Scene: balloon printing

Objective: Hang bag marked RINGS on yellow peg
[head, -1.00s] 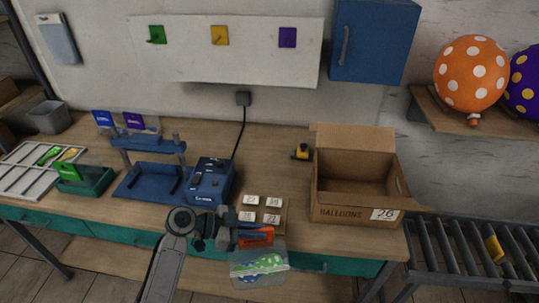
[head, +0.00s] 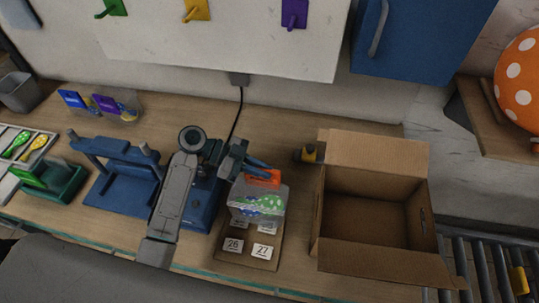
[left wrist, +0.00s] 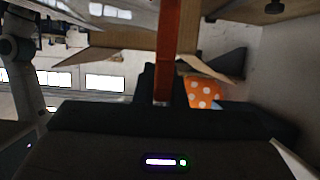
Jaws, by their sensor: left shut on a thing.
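My left gripper (head: 258,171) is shut on the orange top strip of a clear bag (head: 258,201). The bag hangs below it with green and purple dotted pieces inside; no lettering on it can be read. It hangs above the card-covered board on the bench. In the left wrist view the orange strip (left wrist: 168,50) stands between the fingers. The yellow peg (head: 196,9) is on the white wall panel at the top, between the green peg (head: 112,7) and the purple peg (head: 294,13), well apart from the bag. My right gripper is not in view.
An open cardboard box (head: 370,213) stands right of the bag. A blue wall cabinet (head: 425,35) is at upper right. A blue press stand (head: 120,190) and green tray (head: 65,185) are left. Other bags (head: 100,103) lie at the back left. Bench space behind the bag is clear.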

